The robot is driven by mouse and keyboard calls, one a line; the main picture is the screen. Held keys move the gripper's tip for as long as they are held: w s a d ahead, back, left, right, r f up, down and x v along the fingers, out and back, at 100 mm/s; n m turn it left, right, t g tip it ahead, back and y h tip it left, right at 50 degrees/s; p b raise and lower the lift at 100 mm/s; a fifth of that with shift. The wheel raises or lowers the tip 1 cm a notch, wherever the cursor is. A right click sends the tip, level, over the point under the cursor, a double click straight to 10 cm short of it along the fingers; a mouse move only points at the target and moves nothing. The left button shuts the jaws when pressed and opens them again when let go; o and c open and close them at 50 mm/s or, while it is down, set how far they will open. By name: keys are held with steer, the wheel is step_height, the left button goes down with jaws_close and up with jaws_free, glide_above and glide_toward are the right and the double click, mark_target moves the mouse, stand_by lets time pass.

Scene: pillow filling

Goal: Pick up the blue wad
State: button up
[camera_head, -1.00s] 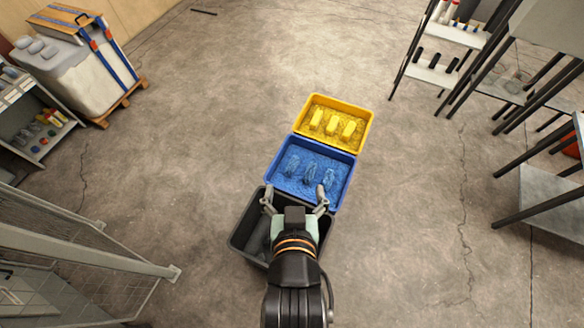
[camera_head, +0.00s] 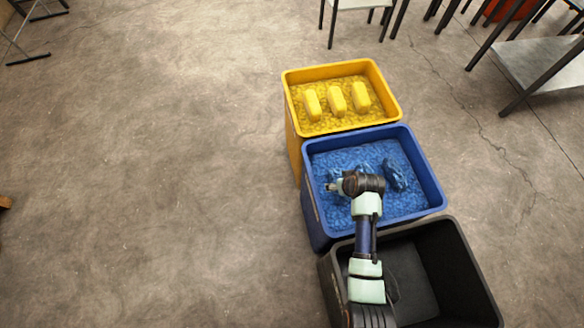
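The blue bin (camera_head: 432,182) holds loose blue filling with blue wads on it. One crumpled blue wad (camera_head: 396,176) lies on the right side of the filling, clear of my arm. Another blue wad (camera_head: 362,167) shows only in part behind my wrist, and a possible third near the left side is mostly covered. My wrist is above the left-middle of the blue bin. My gripper is hidden under it, so I cannot see its fingers or whether it holds or touches a wad.
The yellow bin (camera_head: 391,96) behind holds yellow filling and three yellow blocks (camera_head: 337,99). The black bin (camera_head: 455,238) in front lies partly under my arm. Floor to the left is clear; table legs stand at the upper right.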

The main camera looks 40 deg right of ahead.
mark_target(335, 174)
steer(key=f, duration=0.2)
steer(key=s+d+f+b, duration=0.1)
steer(key=shift+w+d+f, duration=0.15)
steer(key=shift+w+f, duration=0.2)
steer(key=shift+f, duration=0.05)
steer(key=b+x, duration=0.4)
steer(key=shift+d+f, duration=0.15)
steer(key=shift+w+f, duration=0.25)
steer(key=shift+f, duration=0.05)
steer(key=shift+r, duration=0.1)
steer(key=c, duration=1.3)
